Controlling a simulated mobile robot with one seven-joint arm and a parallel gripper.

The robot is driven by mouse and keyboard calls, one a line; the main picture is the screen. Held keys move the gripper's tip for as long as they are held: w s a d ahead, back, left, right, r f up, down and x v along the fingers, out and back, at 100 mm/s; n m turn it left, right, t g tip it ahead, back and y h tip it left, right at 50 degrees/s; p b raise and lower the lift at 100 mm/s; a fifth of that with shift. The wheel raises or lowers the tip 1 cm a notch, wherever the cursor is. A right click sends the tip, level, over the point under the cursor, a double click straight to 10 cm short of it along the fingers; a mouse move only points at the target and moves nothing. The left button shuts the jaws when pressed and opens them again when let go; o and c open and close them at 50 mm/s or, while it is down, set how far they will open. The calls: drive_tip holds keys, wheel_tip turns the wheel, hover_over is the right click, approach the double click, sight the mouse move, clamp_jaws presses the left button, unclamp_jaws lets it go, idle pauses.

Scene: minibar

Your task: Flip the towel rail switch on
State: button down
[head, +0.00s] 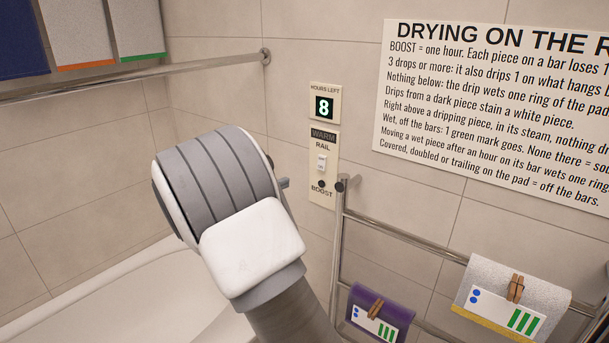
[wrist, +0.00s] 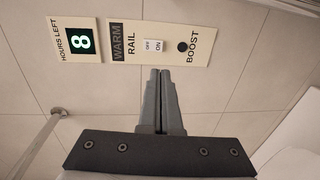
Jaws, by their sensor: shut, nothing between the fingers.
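The towel rail switch (head: 322,162) is a small white rocker on a cream wall panel, under a dark WARM label and the word RAIL. In the wrist view the switch (wrist: 154,46) shows OFF and ON markings; which side is pressed is too small to tell. My gripper (wrist: 159,72) is shut and empty, its fingertips just below the switch in that picture, with no clear contact. In the head view my wrist hides most of the gripper (head: 284,183); its tip shows left of the panel.
A black BOOST button (head: 321,184) sits below the switch. The HOURS LEFT display (head: 324,107) reads 8. A metal towel rail (head: 400,235) starts right beside the panel, with a purple cloth (head: 379,303) and a white cloth (head: 520,281) clipped on it. Another bar (head: 190,67) runs at left.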

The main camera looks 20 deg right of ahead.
sight(320, 168)
drive_tip(key=p+x, duration=0.3)
drive_tip(key=x, duration=1)
drive_tip(key=shift+w+d, duration=0.15)
drive_tip(key=shift+d, duration=0.2)
drive_tip(key=shift+f+b, duration=0.15)
drive_tip(key=shift+b, duration=0.2)
drive_tip(key=shift+w+d+f+b, duration=0.15)
drive_tip(key=shift+f+b, duration=0.15)
drive_tip(key=shift+b, duration=0.8)
drive_tip(key=shift+r+p, duration=0.3)
drive_tip(key=shift+r, duration=0.05)
